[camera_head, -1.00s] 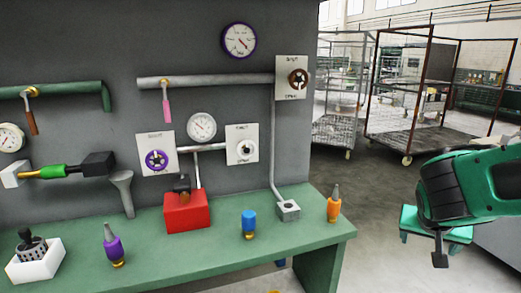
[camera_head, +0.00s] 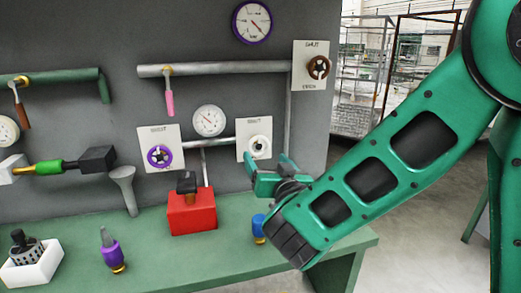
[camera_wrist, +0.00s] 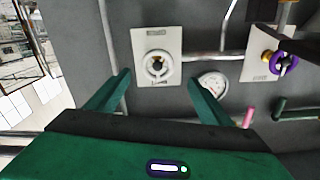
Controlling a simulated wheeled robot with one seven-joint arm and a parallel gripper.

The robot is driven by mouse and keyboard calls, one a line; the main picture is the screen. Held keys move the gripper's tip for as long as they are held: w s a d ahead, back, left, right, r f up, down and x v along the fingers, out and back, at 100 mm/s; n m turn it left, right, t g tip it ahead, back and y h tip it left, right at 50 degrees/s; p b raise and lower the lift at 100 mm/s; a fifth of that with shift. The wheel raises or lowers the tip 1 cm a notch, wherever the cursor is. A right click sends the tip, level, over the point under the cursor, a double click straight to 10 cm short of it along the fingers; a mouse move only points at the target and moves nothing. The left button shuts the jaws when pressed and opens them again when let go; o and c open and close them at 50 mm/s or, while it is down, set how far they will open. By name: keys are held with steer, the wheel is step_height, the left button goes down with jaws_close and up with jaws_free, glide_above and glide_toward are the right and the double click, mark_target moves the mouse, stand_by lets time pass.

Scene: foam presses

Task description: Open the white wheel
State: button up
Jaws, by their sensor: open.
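The white wheel (camera_head: 259,147) is mounted on a white square plate on the grey wall. In the wrist view the white wheel (camera_wrist: 158,66) shows whole, facing the camera, between and beyond my fingertips. My gripper (camera_head: 270,165) is open in front of and just below the wheel's plate in the head view. In the wrist view both fingers of my gripper (camera_wrist: 158,80) are spread wide with nothing between them. They appear apart from the wheel; the exact gap is hard to judge.
A gauge (camera_head: 209,120) and a purple wheel (camera_head: 160,156) are left of the white wheel; a brown wheel (camera_head: 318,67) is up right. Below, the green bench (camera_head: 160,247) holds a red box (camera_head: 192,213) and a blue-capped item (camera_head: 258,227) close to my arm.

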mark_target(260, 146)
steer(key=x, duration=0.8)
steer(key=shift+w+d, duration=0.25)
steer(key=shift+w, duration=0.15)
steer(key=c, duration=1.1)
